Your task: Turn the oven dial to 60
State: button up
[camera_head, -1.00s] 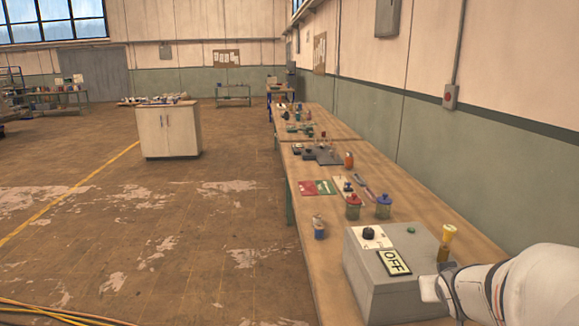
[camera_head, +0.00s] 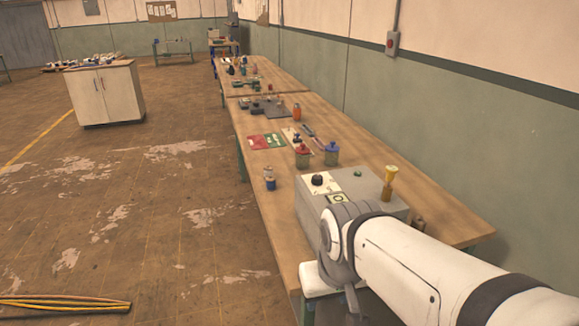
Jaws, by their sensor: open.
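The dial is a small black knob (camera_head: 317,180) on a white plate (camera_head: 350,184) on top of a grey box (camera_head: 393,207), which I take for the oven. The box stands on the near end of the long bench. The plate's markings are too small to read, so I cannot tell the dial's setting. A sign (camera_head: 338,197) beside the dial is partly hidden by my arm. My white arm with its grey joint reaches in from the lower right and covers the front of the box. I cannot make out gripper fingers; the knob is untouched in view.
A small bottle (camera_head: 269,179) stands near the bench's left edge. Cables (camera_head: 65,304) lie on the floor; floor left of the bench is mostly clear.

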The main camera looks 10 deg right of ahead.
aim_at(317, 179)
jog(key=u, duration=0.15)
jog(key=k, duration=0.4)
jog(key=z, duration=0.5)
jog(key=i, duration=1.3)
jog(key=u, duration=0.5)
